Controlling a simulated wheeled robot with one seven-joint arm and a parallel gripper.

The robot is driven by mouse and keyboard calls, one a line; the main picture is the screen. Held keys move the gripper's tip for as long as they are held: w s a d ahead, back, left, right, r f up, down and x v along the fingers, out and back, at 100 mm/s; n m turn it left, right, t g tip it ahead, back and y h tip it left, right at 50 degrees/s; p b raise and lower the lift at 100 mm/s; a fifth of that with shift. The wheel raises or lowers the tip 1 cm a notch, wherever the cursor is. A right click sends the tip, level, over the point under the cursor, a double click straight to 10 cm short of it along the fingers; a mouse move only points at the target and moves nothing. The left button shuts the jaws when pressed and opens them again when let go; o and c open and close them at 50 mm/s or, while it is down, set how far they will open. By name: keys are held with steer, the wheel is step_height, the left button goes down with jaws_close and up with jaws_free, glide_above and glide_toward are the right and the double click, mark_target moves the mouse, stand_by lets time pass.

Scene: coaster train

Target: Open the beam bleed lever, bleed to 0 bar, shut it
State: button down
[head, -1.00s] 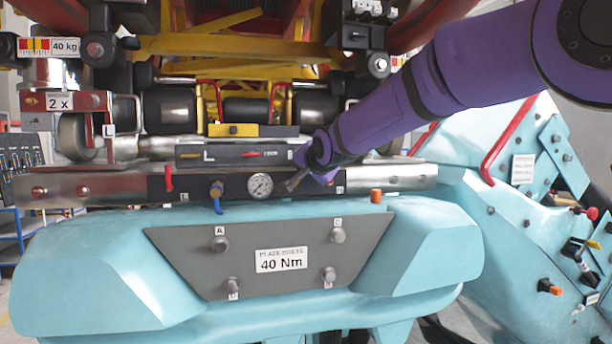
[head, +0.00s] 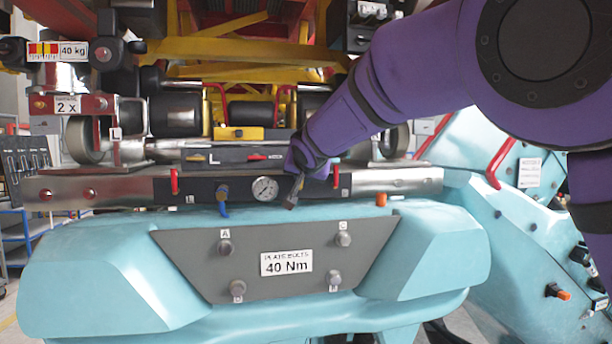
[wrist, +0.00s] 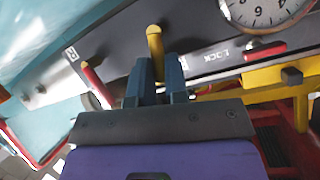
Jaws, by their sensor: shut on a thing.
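The beam (head: 400,180) runs across the middle of the head view with a dark panel on its front. A round white pressure gauge (head: 264,189) sits on that panel; its needle is too small to read. My gripper (head: 292,196) is just right of the gauge, its fingers slanting downward. In the wrist view, my fingers (wrist: 157,85) are shut on a yellow lever (wrist: 154,42) standing out from the panel. My gripper hides this lever in the head view. The gauge (wrist: 264,10) also shows at the wrist view's upper right, partly cut off.
A blue-handled brass fitting (head: 223,196) is left of the gauge. Red handles stand at the panel's left (head: 174,182) and right (head: 336,177). A "LOCK" bar with a red pointer (head: 258,157) lies just above. A plate marked 40 Nm (head: 240,255) is below.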

steer(key=shift+s+a+n+t+h, duration=0.15)
steer(key=shift+a+n+h, duration=0.15)
steer(key=shift+n, duration=0.2)
steer(key=shift+a+n+t+h, duration=0.2)
steer(key=shift+n+h, duration=0.1)
steer(key=shift+n, duration=0.2)
steer(key=shift+f, duration=0.1)
steer(key=c, duration=1.1)
jaws_free()
steer(key=shift+v, duration=5.45)
steer(key=shift+a, duration=0.1)
